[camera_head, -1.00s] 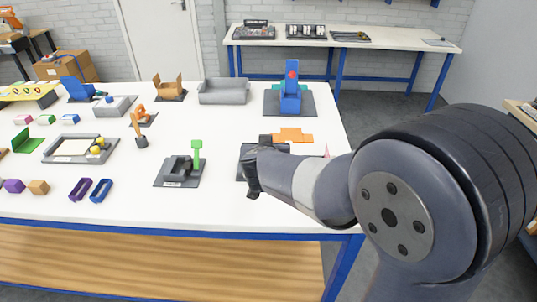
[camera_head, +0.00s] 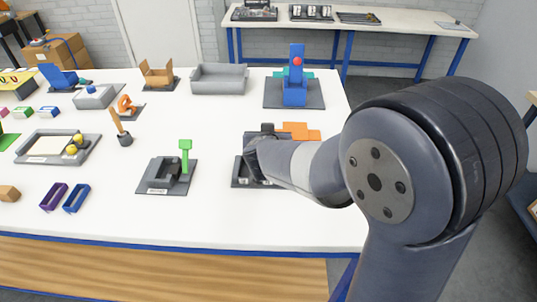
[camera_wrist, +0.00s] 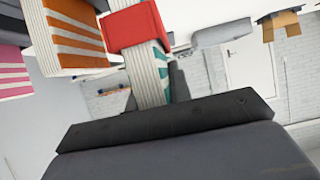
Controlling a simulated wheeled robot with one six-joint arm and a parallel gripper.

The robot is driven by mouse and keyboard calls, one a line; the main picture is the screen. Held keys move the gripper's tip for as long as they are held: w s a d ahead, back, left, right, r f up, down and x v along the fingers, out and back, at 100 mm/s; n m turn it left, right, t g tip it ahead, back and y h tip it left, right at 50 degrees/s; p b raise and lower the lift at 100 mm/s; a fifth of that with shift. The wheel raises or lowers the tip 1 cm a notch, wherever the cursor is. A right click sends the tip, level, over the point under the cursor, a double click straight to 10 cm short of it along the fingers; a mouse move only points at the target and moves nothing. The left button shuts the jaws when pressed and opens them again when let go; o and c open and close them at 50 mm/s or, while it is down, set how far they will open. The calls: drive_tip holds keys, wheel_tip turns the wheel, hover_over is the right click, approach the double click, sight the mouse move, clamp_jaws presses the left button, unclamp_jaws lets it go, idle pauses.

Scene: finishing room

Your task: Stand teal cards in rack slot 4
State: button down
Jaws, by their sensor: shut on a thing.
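In the wrist view the teal cards (camera_wrist: 162,72) show as a white stack with teal stripes. My gripper (camera_wrist: 157,88) is shut on them, and its dark body fills the bottom of that view. A red block (camera_wrist: 136,28) overlaps the upper part of the stack; I cannot tell whether they touch. In the head view my wrist is over a dark tray-like base (camera_head: 240,173) at the right of the table, probably the rack. My arm hides the fingers, the cards and most of this base there. Slot numbers cannot be read.
Orange-striped (camera_wrist: 74,38) and pink-striped (camera_wrist: 13,72) stacks stand close beside the held cards. An orange piece (camera_head: 300,130) is behind my wrist. A grey fixture with a green lever (camera_head: 185,150) stands to the left.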

drive_tip(key=shift+f+b, duration=1.15)
drive_tip(key=shift+f, duration=0.85)
drive_tip(key=shift+f, duration=0.1)
drive_tip(key=c, duration=1.3)
unclamp_jaws()
